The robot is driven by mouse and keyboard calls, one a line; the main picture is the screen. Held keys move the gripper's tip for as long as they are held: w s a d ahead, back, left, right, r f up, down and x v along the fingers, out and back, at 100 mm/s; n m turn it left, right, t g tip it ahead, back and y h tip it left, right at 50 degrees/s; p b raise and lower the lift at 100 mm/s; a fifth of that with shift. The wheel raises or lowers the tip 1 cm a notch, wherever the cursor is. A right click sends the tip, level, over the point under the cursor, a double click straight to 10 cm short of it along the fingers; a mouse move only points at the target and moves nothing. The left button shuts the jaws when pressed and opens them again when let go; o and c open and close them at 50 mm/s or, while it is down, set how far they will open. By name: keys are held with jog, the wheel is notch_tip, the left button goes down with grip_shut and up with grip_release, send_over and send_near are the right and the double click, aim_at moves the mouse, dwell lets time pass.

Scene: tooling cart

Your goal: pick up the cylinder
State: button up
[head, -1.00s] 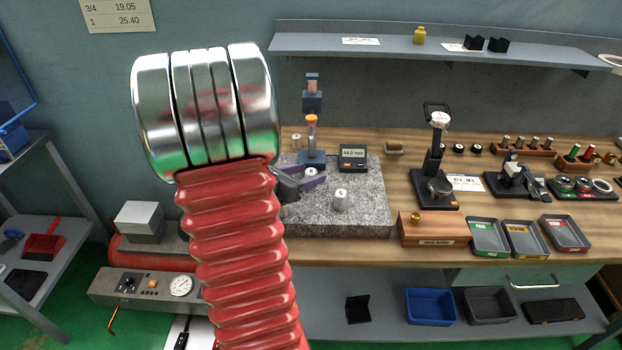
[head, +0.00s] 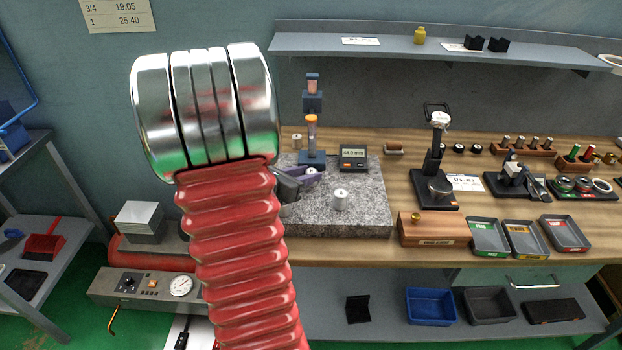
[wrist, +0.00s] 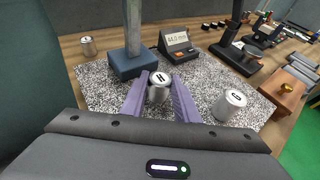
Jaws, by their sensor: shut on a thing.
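A small metal cylinder marked H (wrist: 159,87) stands between the two purple fingers of my gripper (wrist: 159,80) in the wrist view. The fingers are shut on its sides. In the head view the cylinder (head: 311,171) shows only partly, beside the fingers (head: 304,176) on the left of the granite plate. I cannot tell whether its base touches the plate. A second metal cylinder marked G (wrist: 229,105) stands upright and apart on the plate, to the right; it also shows in the head view (head: 340,200). My red arm hides much of the left side.
The granite plate (head: 365,215) carries a blue-based stand (wrist: 132,64) just behind the gripper and a digital readout (wrist: 176,43). Another small cylinder (wrist: 88,46) stands behind the plate. A wooden box (head: 432,230) and several trays (head: 485,236) stand to the right.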

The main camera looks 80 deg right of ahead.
jog(key=shift+c, duration=0.9)
jog(key=shift+r, duration=0.1)
jog(key=shift+r, duration=0.75)
jog(key=shift+w+a+r, duration=0.1)
jog(key=shift+w+r, duration=0.1)
jog(key=shift+r, duration=0.3)
jog(key=shift+w+r, duration=0.2)
jog(key=shift+r, duration=0.25)
jog(key=w+a, duration=0.2)
jog(key=w, duration=0.6)
jog(key=w+a, duration=0.1)
jog(key=w, duration=0.7)
jog(key=shift+w+a, duration=0.4)
